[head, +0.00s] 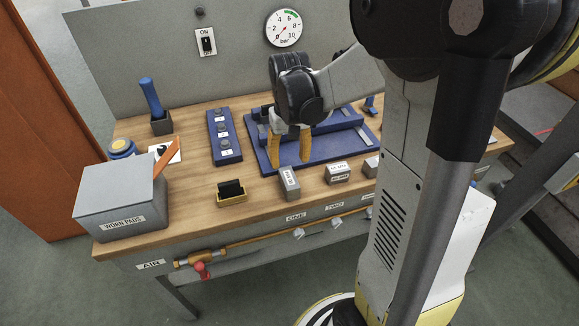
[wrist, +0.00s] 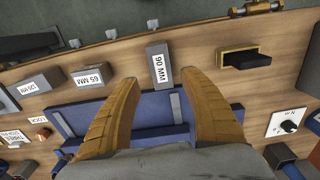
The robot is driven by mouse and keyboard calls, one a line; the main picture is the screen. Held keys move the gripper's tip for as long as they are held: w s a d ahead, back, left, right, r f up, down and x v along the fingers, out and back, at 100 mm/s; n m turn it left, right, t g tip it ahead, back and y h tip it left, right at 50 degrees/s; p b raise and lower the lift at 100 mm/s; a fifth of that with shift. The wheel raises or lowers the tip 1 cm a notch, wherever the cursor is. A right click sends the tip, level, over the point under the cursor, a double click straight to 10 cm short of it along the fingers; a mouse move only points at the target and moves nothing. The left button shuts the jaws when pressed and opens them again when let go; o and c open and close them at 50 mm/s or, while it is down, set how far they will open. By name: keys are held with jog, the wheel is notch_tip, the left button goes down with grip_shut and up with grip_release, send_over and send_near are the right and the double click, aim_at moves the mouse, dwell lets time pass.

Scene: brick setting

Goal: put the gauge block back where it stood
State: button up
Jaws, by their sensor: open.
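Three grey gauge blocks stand in a row near the bench's front edge. The block labelled 90 MM (head: 289,183) is nearest my gripper; it also shows upright in the wrist view (wrist: 158,66). The block labelled 65 MM (head: 338,173) is to its right, and in the wrist view (wrist: 93,76) to its left. The third block (head: 371,166) is partly hidden by my arm in the head view. My gripper (head: 289,160) is open and empty over the blue fixture (head: 335,155). In the wrist view its fingertips (wrist: 163,80) are spread either side of the 90 MM block's lower end.
A black pad in a brass-coloured holder (head: 232,193) stands left of the blocks. A blue button box (head: 224,136), a worn pads box (head: 122,198) and a blue-handled tool in a holder (head: 161,122) are further left. A grey panel with gauge (head: 284,28) stands behind.

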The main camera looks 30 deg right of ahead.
jog(key=s+a+r+n+t, duration=0.3)
jog(key=s+a+r+t, duration=0.4)
jog(key=s+a+r, duration=0.3)
jog(key=a+r, duration=0.1)
jog(key=a, duration=0.2)
jog(key=shift+s+a+p, duration=0.2)
jog(key=shift+s+p, duration=0.05)
jog(key=shift+p, duration=0.05)
dwell(0.8)
